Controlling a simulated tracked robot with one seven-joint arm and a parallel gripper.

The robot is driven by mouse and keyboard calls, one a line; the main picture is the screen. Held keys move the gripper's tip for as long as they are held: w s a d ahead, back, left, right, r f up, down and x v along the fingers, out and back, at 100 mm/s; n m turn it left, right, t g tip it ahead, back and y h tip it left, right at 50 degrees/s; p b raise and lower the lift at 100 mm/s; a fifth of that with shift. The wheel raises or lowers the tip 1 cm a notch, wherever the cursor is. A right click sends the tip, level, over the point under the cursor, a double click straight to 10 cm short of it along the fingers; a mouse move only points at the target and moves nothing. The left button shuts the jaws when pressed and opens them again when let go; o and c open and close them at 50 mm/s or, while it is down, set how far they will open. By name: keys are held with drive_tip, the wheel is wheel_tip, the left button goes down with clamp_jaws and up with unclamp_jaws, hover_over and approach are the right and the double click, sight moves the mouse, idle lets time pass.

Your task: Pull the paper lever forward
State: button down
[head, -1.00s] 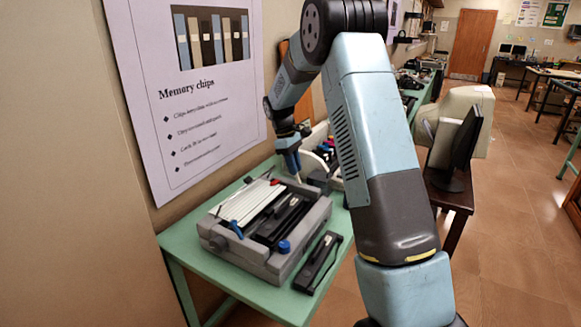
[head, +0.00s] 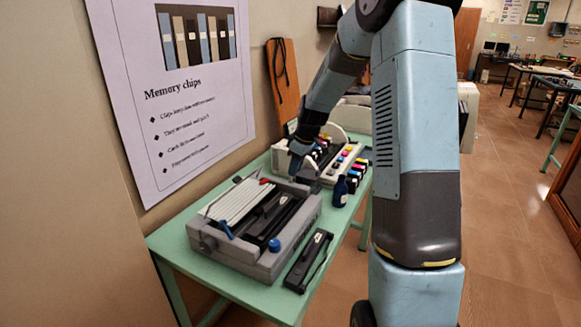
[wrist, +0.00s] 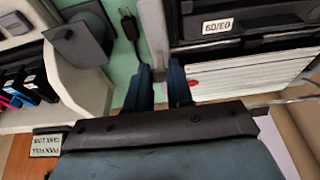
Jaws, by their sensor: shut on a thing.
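A grey printer (head: 290,262) stands on the green table, with white ribbed slats (head: 238,198) and a dark carriage on top. It has a blue lever (head: 226,230) and a blue knob (head: 274,245) at the near side, and a small red piece (head: 265,181) at the back. My gripper (head: 294,165) reaches down at the printer's far right end. It is shut on a slim pale piece (head: 292,178), taken as the paper lever, mostly hidden by the fingers. In the wrist view my gripper's two blue fingers (wrist: 162,88) stand beside the printer's pale side wall (wrist: 155,35).
A dark loose bar (head: 308,261) lies at the table's (head: 240,294) right edge. A poster (head: 180,100) hangs on the left wall. Open floor lies to the right.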

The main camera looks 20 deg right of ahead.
sight(303, 186)
drive_tip(key=shift+s+d+f, duration=0.75)
drive_tip(key=shift+s+d, duration=0.2)
drive_tip(key=shift+d, duration=0.05)
drive_tip(key=shift+s, duration=0.1)
drive_tip(key=c, duration=1)
unclamp_jaws()
drive_tip(key=shift+r, duration=0.1)
drive_tip(key=shift+r, duration=0.2)
drive_tip(key=v, duration=1.3)
drive_tip(key=shift+r, duration=0.1)
